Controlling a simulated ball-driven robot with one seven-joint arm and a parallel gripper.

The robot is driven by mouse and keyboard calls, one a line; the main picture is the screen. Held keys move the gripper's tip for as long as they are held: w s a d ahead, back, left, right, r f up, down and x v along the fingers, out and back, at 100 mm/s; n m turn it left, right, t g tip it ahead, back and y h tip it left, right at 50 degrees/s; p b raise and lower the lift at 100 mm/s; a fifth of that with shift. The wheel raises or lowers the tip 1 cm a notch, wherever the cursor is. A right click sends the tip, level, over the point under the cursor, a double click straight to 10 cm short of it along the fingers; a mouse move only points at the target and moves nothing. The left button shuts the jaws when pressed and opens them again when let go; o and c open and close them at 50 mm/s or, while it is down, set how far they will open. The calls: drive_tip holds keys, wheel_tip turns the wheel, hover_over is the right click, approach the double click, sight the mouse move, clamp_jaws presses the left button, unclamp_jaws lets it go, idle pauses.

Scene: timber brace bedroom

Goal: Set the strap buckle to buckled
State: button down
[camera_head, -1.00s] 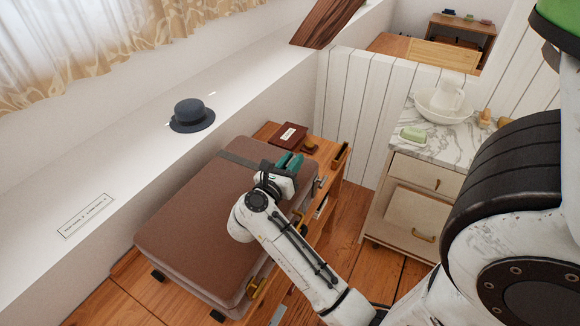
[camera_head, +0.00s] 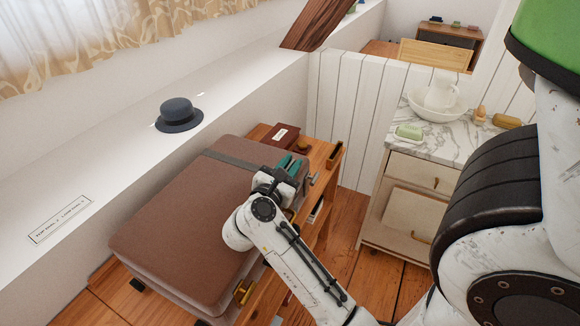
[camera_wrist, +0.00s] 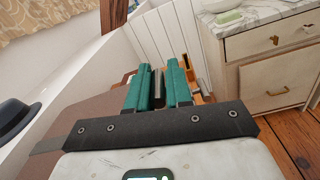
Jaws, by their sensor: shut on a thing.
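A closed brown suitcase (camera_head: 185,215) lies flat on a wooden bench. A dark grey strap (camera_head: 232,160) crosses its top near the far end and runs toward my gripper (camera_head: 290,162). My gripper is over the suitcase's far right part, its green fingers pointing away from me. In the wrist view, the fingers (camera_wrist: 158,72) stand close on either side of a dark, narrow piece (camera_wrist: 157,90), seemingly the strap buckle. The gripper body hides most of that piece and the strap end. The strap (camera_wrist: 46,146) also shows at the left of the wrist view.
A dark red box (camera_head: 280,134) and a small wooden tray (camera_head: 335,155) lie beyond the suitcase. A blue-grey hat (camera_head: 178,116) sits on the ledge to the left. A marble-topped cabinet (camera_head: 405,205) stands at right. Wooden floor shows between bench and cabinet.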

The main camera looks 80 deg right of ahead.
drive_tip(key=shift+r, duration=0.2)
drive_tip(key=c, duration=1.1)
unclamp_jaws()
drive_tip(key=shift+a, duration=0.1)
drive_tip(key=b+v, duration=0.2)
drive_tip(key=v, duration=0.8)
drive_tip(key=shift+a, duration=0.3)
